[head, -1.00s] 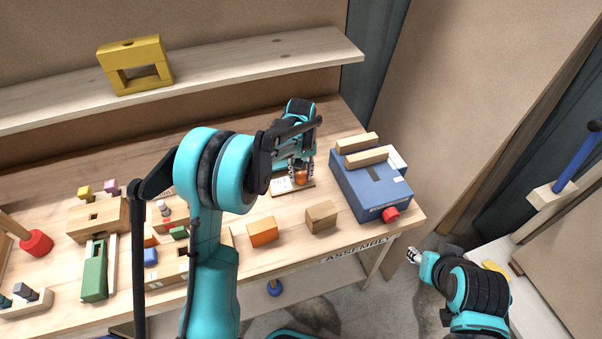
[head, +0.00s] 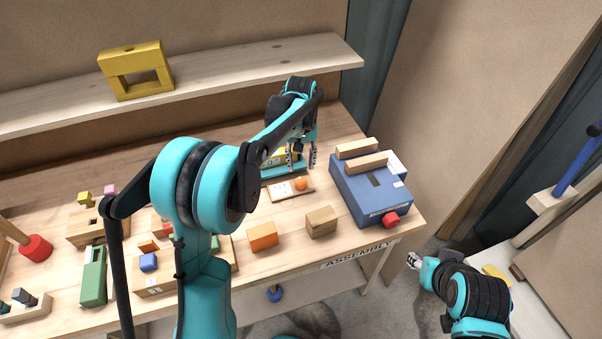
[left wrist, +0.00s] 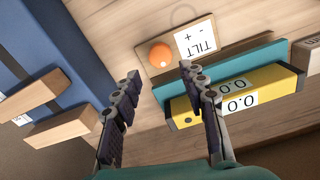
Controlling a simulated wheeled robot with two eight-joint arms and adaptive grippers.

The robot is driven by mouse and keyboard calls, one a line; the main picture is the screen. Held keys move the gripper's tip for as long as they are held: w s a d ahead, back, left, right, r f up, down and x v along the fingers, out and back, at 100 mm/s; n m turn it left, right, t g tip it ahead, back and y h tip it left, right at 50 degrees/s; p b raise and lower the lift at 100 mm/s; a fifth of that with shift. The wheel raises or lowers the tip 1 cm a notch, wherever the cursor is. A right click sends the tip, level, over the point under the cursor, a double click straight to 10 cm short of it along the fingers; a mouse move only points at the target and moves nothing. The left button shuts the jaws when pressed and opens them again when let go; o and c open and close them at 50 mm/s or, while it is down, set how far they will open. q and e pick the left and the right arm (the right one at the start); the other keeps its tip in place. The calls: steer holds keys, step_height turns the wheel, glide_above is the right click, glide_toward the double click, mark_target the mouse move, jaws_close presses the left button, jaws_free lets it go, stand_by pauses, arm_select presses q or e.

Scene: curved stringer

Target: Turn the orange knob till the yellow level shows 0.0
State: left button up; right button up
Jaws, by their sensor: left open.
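The orange knob (head: 301,184) sits on a small wooden board beside a card; in the left wrist view the knob (left wrist: 160,55) is fully clear and the card reads TILT with + and - marks. In the head view my arm hides part of the level (head: 290,154). My left gripper (head: 301,160) is open and empty, above and behind the knob, apart from it. My right gripper (head: 414,261) is off the bench at lower right, too small to judge.
A blue box (head: 369,190) with two wooden bars on top and a red knob (head: 390,220) stands right of the board. An orange block (head: 263,236) and a wooden block (head: 321,221) lie in front. Several coloured blocks fill the left side.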

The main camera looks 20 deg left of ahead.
arm_select(q)
steer(key=shift+r, duration=2)
steer(key=s+r+m+t, duration=0.1)
steer(key=s+r+t, duration=0.15)
steer(key=s, duration=0.35)
steer(key=s+r+m+t, duration=0.1)
steer(key=s+r, duration=0.2)
steer(key=s, duration=0.4)
steer(key=s+f+m+t, duration=0.2)
steer(key=s+f+t, duration=0.1)
steer(key=s, duration=0.9)
steer(key=shift+s+f+m+t, duration=0.3)
steer(key=shift+s+f+t, duration=0.05)
steer(key=shift+f, duration=0.55)
steer(key=shift+a, duration=0.1)
